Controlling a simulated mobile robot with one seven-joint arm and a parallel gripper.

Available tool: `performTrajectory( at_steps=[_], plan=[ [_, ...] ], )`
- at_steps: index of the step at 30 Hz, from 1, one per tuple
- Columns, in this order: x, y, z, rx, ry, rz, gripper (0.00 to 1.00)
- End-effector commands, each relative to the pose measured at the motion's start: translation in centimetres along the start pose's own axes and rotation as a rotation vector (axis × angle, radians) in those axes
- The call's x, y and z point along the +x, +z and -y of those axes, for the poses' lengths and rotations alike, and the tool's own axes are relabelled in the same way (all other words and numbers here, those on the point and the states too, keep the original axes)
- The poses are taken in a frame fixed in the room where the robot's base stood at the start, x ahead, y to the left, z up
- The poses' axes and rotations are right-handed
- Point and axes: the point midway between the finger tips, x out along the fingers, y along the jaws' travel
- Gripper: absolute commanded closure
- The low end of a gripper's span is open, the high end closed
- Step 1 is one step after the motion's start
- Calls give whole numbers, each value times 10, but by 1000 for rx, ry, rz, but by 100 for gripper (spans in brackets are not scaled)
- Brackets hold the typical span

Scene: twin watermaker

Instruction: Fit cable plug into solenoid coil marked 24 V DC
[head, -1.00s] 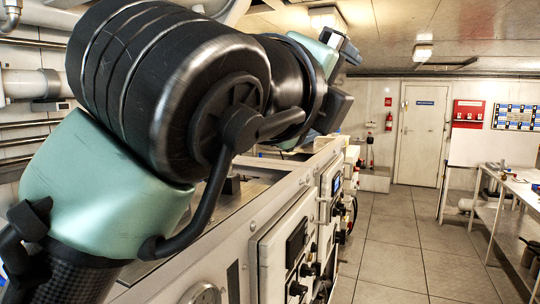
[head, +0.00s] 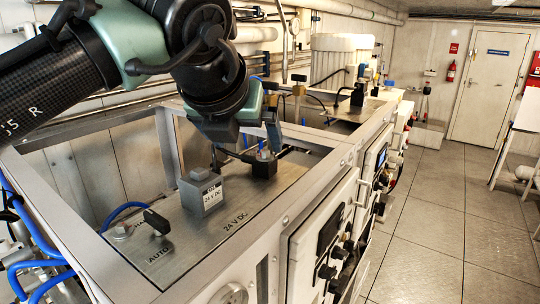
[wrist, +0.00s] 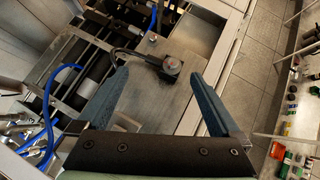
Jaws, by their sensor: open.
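A black block with a black cable (head: 264,167), apparently the cable plug, sits farther back on the panel. In the wrist view this plug (wrist: 171,67) shows beyond and between the fingertips, its cable running left. My gripper (wrist: 160,74) is open and empty, with blue fingers apart. In the head view my gripper (head: 272,148) is above the plug, partly hidden by my wrist.
A raised metal frame (head: 85,232) borders the panel. A black knob (head: 156,220) stands near AUTO lettering at the front left. Blue hoses (head: 38,240) run along the left. The tiled floor (head: 430,220) to the right is clear.

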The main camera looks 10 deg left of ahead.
Motion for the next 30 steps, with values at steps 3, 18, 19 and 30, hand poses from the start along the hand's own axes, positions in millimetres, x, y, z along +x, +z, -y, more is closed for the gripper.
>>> performTrajectory(
  at_steps=[3, 18, 19, 30],
  plan=[
    [8, 0, 1, 1, -1, 0, 0],
    [59, 0, 5, 1, -2, 3, 0],
    [60, -1, 5, 1, -2, 3, 0],
    [61, -2, 5, 1, -2, 3, 25]
  ],
)
